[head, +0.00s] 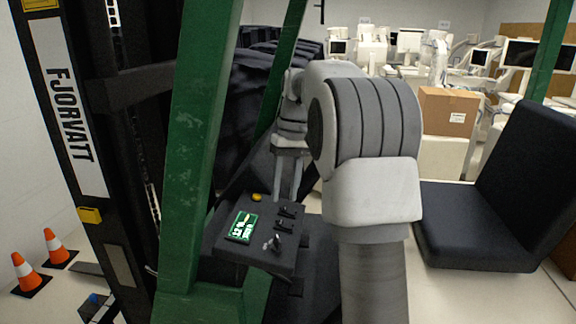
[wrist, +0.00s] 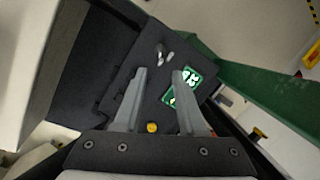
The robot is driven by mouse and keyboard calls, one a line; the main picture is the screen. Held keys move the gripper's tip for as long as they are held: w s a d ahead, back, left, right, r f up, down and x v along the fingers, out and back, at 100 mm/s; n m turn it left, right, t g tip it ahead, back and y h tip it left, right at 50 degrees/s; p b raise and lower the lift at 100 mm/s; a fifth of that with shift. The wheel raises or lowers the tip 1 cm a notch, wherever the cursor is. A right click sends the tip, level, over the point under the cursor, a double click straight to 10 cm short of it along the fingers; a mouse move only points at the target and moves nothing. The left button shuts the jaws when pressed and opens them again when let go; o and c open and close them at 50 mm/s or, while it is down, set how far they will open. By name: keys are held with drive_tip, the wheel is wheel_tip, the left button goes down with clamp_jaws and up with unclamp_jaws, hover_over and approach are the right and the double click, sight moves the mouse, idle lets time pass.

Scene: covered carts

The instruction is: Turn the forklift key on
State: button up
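The dark control panel (head: 228,252) of the forklift sits between the green posts; it also shows in the wrist view (wrist: 122,62). On it are a lit green display (head: 243,226), a yellow button (head: 257,197) and small black levers (head: 285,211). A small grey piece (head: 276,243), perhaps the key, stands at the panel's near edge; a light grey piece (wrist: 162,55) shows past my fingertips in the wrist view. My gripper (head: 287,190) is over the far part of the panel, its fingers (wrist: 158,74) apart with nothing between them. The right finger partly hides the display (wrist: 192,78).
A green post (head: 195,150) stands left of the panel and another slants behind my arm. A black seat (head: 480,235) is at the right. Orange cones (head: 28,272) stand on the floor at left. Covered carts and a cardboard box (head: 447,110) are behind.

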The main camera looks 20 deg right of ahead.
drive_tip(key=v, duration=0.6)
idle(0.4)
drive_tip(key=s+a+r+t+h+b, duration=0.1)
drive_tip(key=s+a+t+h, duration=0.15)
drive_tip(key=s+a, duration=0.8)
drive_tip(key=s+a+f+t, duration=0.1)
drive_tip(key=s+f+t, duration=0.1)
drive_tip(key=s+f, duration=0.2)
drive_tip(key=s+a+f+t+b, duration=0.1)
drive_tip(key=s+f, duration=0.4)
drive_tip(key=s, duration=0.6)
drive_tip(key=shift+s+a+f+n+t, duration=0.15)
drive_tip(key=shift+a+f+n+t, duration=0.2)
drive_tip(key=shift+a+t, duration=0.2)
